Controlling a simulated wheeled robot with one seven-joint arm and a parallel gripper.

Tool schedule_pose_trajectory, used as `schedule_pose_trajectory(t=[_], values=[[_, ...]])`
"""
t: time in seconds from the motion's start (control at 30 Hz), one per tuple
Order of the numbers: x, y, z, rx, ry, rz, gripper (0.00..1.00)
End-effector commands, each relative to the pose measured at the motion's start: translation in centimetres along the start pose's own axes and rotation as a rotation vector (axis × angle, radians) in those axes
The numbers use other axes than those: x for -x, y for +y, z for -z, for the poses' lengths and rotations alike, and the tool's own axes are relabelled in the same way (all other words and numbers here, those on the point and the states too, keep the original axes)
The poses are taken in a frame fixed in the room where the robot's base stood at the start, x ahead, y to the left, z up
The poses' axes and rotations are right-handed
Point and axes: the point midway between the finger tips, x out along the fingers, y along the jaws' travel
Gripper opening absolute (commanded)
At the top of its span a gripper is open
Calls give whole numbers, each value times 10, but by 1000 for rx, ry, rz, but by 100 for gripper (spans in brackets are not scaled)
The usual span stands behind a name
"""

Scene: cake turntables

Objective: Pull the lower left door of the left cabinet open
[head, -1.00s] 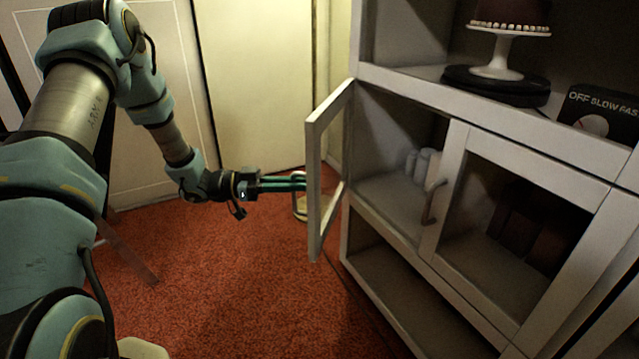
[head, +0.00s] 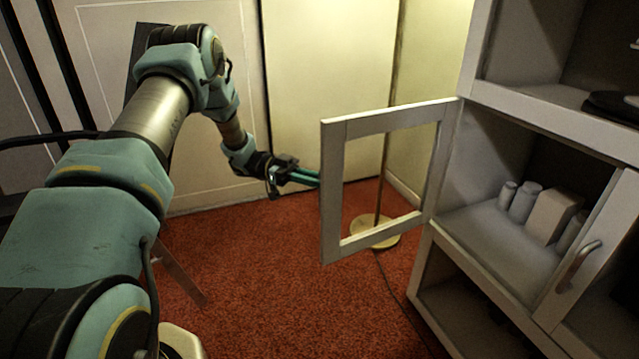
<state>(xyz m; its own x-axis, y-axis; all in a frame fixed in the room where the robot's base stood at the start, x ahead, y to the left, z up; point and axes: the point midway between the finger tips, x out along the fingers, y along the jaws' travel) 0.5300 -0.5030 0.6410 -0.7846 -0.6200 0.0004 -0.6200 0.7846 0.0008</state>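The lower left door (head: 333,195) of the left cabinet (head: 468,150) stands wide open, swung out to the left from its hinge side. It is a pale frame around an open or clear middle. My gripper (head: 311,178) is at the door's free edge, on its far outer side. Its greenish fingers reach the left upright of the door frame, and their tips are partly hidden there. The door's own handle does not show. I cannot tell whether the fingers hold it.
Jars and a box (head: 552,214) stand on the shelf behind the open door. The neighbouring door with a curved handle (head: 577,264) is shut. A lamp base (head: 384,238) and its pole stand behind the door. Red carpet (head: 270,300) lies clear in front.

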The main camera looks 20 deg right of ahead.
Motion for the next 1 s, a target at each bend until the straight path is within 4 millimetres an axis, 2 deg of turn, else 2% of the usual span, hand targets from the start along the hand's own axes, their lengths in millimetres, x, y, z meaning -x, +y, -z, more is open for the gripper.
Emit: schedule_pose_trajectory(t=[0.47,0.5,0.73,1.0], values=[[0,0,0,0,-1,-15,0],[0,0,0,0,-1,-15,18],[-1,-1,0,0,-1,-14,44],[0,-1,0,-1,0,-14,46]])
